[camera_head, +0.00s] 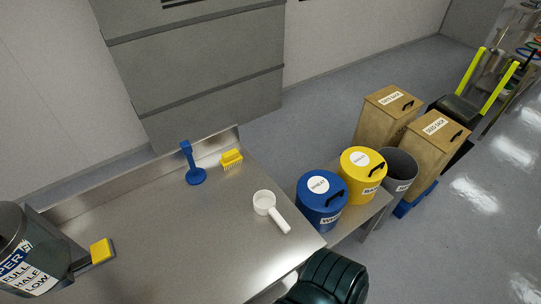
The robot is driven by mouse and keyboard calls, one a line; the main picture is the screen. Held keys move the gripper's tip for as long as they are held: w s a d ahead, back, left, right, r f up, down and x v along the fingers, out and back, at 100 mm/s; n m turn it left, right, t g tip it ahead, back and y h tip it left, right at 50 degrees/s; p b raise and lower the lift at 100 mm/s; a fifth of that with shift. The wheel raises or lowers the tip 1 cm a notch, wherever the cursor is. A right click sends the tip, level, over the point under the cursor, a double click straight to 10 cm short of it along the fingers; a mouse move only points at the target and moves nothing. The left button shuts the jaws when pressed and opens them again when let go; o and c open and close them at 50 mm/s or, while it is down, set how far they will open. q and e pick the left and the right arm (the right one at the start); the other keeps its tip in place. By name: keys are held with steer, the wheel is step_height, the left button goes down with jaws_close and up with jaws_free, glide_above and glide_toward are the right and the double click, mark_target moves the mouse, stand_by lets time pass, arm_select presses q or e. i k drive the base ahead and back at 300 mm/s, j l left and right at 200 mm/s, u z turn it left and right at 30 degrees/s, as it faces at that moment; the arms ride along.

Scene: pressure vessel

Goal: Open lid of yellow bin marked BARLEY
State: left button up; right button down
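The yellow bin (352,188) stands right of the steel table in the head view, between a blue bin and a grey bin. Its yellow lid (364,152) is on and looks closed. The lid has a round white label (359,159) and a black handle (376,169) on its right side. A white label (371,190) on the bin's side starts with "BA"; the rest is hard to read. Neither of my grippers is in view.
A blue bin (318,199) stands left of the yellow one, a grey open bin (399,172) right of it. The steel table (165,245) holds a white scoop (265,204), yellow brush (231,159) and blue tool (195,176). A dark ribbed shape (328,280) fills the bottom edge.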

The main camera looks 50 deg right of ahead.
mark_target(363, 165)
steer(key=k+l+z, duration=0.1)
steer(key=z, duration=2.5)
steer(key=i+l+z, duration=0.1)
steer(key=i+l, duration=0.3)
steer(key=l, duration=0.15)
steer(key=i+l+z, duration=0.1)
steer(key=i+l, duration=0.25)
steer(key=l, duration=0.2)
